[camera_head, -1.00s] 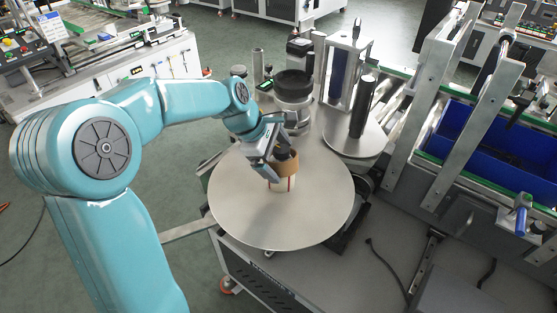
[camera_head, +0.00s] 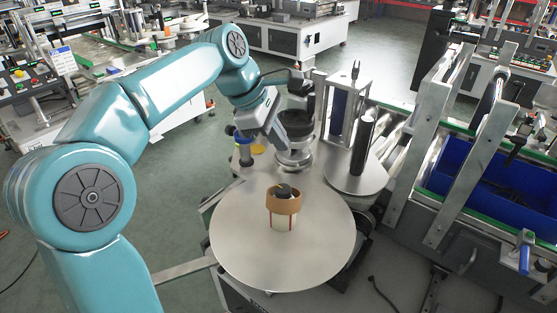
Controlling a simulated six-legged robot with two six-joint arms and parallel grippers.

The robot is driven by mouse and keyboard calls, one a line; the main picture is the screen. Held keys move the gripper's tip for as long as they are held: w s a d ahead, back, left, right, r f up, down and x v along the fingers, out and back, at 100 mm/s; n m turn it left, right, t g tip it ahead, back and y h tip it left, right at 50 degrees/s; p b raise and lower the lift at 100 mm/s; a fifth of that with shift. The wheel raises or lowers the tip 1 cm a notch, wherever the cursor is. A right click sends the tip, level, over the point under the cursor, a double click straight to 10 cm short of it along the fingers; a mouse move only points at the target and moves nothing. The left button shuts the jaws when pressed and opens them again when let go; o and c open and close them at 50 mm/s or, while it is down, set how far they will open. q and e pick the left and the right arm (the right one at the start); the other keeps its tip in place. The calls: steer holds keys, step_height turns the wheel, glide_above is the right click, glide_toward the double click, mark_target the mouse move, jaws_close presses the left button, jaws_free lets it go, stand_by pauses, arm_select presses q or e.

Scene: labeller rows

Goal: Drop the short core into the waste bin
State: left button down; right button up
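The brown cardboard core (camera_head: 283,202) sits around the dark spindle top at the middle of the round metal disc (camera_head: 240,245). Below it is a white cylinder with red stripes (camera_head: 281,222). My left gripper (camera_head: 275,140) is up and behind the core, in front of the dark round unit, clear of the core. Its fingers are small and partly hidden by its own body, so I cannot tell whether they are open. My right gripper is not in view. I cannot identify a waste bin for certain.
A smaller disc with a dark upright roller (camera_head: 362,145) stands behind right. A metal frame (camera_head: 447,130) and a blue tray (camera_head: 480,180) are at the right. The disc around the core is clear.

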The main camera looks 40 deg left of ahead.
arm_select(q)
step_height(320, 180, up, 2)
steer(key=shift+s+r, duration=0.1)
steer(key=shift+r, duration=0.1)
steer(key=c, duration=1.4)
jaws_free()
steer(key=shift+s+d, duration=0.1)
steer(key=shift+s, duration=0.1)
steer(key=o, duration=1)
steer(key=shift+w, duration=0.25)
